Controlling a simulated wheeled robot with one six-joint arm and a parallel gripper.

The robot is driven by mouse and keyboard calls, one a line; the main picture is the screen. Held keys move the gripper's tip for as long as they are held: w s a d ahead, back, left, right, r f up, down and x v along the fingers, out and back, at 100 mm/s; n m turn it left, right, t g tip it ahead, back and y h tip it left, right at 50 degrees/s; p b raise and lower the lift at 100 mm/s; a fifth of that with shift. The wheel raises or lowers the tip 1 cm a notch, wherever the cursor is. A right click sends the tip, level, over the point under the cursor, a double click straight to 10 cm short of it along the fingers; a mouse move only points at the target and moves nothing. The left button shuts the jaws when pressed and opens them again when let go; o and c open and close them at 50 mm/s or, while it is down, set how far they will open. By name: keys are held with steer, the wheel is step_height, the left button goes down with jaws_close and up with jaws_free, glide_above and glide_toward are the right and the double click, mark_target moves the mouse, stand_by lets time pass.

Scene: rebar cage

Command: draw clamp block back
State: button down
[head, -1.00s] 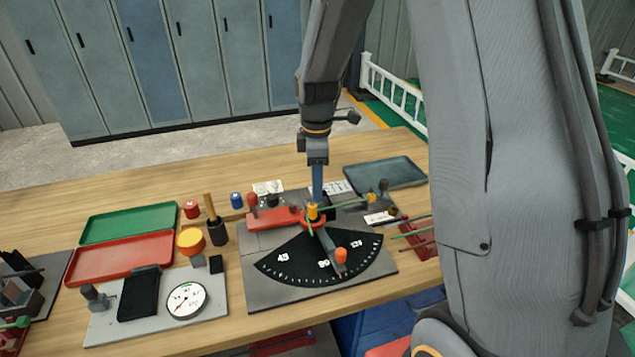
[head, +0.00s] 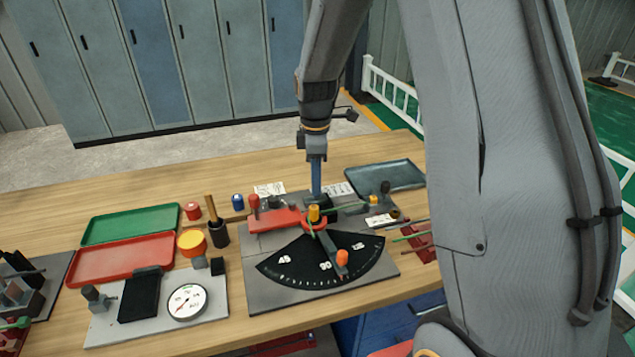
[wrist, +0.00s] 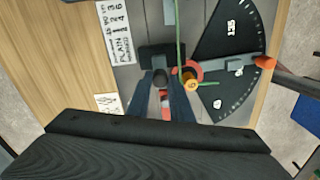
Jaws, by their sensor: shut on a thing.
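The bending jig has a grey base plate (head: 285,293) with a black angle dial (head: 300,264), a yellow-topped post (head: 314,214) in a red ring and an orange-tipped lever (head: 341,258). A green rod (head: 350,207) runs past the post; it also shows in the wrist view (wrist: 178,40). The dark clamp block (wrist: 160,56) sits on the other side of the rod from the post (wrist: 190,83). My gripper (head: 316,192) points down behind the post. In the wrist view its fingers (wrist: 163,97) are shut on the clamp block's dark round knob (wrist: 161,75).
A red arm with a red knob (head: 254,202) lies left of the post. A blue-grey tray (head: 385,175) is behind right, and green (head: 130,222) and red (head: 122,259) trays are left. A dial gauge (head: 187,302) stands front left.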

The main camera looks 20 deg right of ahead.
steer(key=c, duration=1.6)
jaws_free()
steer(key=shift+w, duration=0.25)
steer(key=shift+r+b, duration=1.05)
steer(key=shift+r, duration=2.9)
